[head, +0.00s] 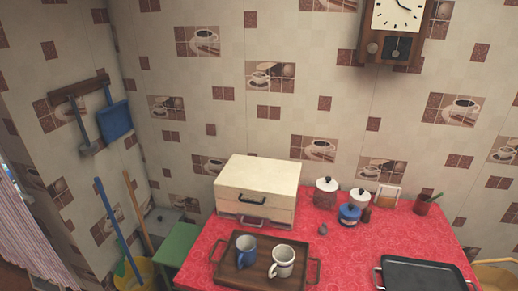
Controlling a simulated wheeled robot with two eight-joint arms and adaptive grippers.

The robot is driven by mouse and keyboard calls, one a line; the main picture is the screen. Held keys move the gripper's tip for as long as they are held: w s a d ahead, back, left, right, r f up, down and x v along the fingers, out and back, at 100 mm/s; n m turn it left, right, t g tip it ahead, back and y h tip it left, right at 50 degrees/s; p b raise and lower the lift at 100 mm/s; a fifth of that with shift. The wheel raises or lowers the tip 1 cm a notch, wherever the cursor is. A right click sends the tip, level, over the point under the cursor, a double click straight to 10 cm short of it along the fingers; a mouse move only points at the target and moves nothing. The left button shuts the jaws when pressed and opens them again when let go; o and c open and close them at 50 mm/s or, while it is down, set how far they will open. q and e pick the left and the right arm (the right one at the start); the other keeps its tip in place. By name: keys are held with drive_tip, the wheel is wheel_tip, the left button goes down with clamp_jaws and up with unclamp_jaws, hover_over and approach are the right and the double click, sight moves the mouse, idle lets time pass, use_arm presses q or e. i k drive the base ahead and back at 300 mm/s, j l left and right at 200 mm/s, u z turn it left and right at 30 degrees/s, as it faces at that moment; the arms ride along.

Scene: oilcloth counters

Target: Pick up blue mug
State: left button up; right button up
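The blue mug (246,250) stands upright on a dark wooden tray (264,280) on the red oilcloth counter, left of a white mug (283,262). The two mugs are close together on the tray. Neither of my grippers shows in the head view.
A cream bread box (258,187) stands behind the tray. Jars (326,192), a blue-lidded pot (349,214) and a red cup (423,204) stand along the back. A black tray (421,274) lies at right. Bare red oilcloth (345,253) lies between the trays.

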sight(246, 245)
drive_tip(key=i+z, duration=0.2)
drive_tip(key=z, duration=0.2)
drive_tip(key=i+j+z, duration=0.15)
drive_tip(key=z, duration=0.3)
